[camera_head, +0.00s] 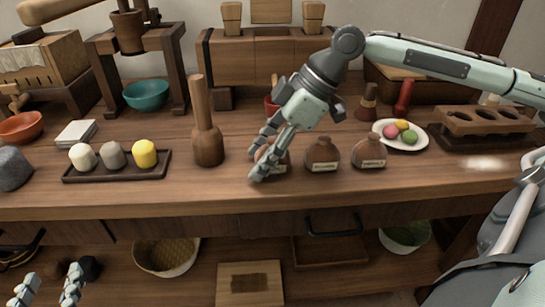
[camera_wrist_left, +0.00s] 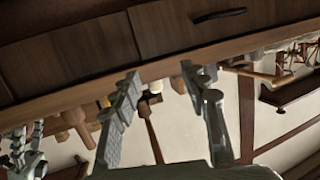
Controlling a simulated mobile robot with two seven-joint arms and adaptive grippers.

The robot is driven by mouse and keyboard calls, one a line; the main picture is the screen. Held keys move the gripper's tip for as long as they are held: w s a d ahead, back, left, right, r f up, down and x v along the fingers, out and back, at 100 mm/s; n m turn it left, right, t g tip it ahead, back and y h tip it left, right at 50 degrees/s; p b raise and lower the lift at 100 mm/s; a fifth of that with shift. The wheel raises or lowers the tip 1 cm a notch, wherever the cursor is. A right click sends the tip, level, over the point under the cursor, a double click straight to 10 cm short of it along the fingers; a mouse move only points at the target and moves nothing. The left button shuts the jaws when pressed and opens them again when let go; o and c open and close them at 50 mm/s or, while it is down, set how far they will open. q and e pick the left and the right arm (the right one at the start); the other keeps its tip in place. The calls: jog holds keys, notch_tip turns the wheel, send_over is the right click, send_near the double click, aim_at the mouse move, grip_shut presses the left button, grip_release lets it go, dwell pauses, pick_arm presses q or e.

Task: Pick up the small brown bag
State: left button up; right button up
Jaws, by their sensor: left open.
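Three small brown bags with pale labels stand on the wooden counter in the head view: a left one (camera_head: 281,163), a middle one (camera_head: 322,155) and a right one (camera_head: 369,152). My right gripper (camera_head: 259,160) reaches down at the left bag, its fingers covering much of it. Whether the fingers are closed on the bag cannot be told. My left gripper (camera_head: 50,275) is open and empty, low at the bottom left, in front of the counter and away from the bags. Its two spread fingers also show in the left wrist view (camera_wrist_left: 160,72).
A wooden pestle (camera_head: 207,143) stands close left of my right gripper. A white plate (camera_head: 415,135) with coloured balls and a wooden rack (camera_head: 486,124) are at the right. Baskets sit on the shelf below.

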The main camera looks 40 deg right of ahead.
aim_at(261, 149)
jog(key=c, duration=0.8)
pick_arm(q)
jog(key=shift+f, duration=0.1)
pick_arm(e)
jog(key=shift+r, duration=0.1)
jog(key=shift+r, duration=0.15)
notch_tip(261, 149, up, 4)
jog(key=shift+f+p, duration=0.1)
jog(key=shift+p, duration=0.7)
pick_arm(q)
jog(key=s+a+f+n+g+y+p, duration=0.2)
jog(key=s+a+f+g+y, duration=0.4)
jog(key=s+a+f+g, duration=0.5)
jog(key=shift+s+a+f+g+p, duration=0.3)
jog(key=shift+s+a+f+p, duration=0.6)
jog(key=shift+s+a+f, duration=0.8)
pick_arm(e)
jog(key=shift+s+a+r, duration=1.15)
jog(key=shift+a, duration=0.4)
jog(key=shift+s+a+r, duration=1.1)
jog(key=shift+s+a, duration=0.1)
jog(key=shift+a, duration=0.4)
jog(key=shift+s+a+r, duration=1.15)
jog(key=shift+a, duration=0.4)
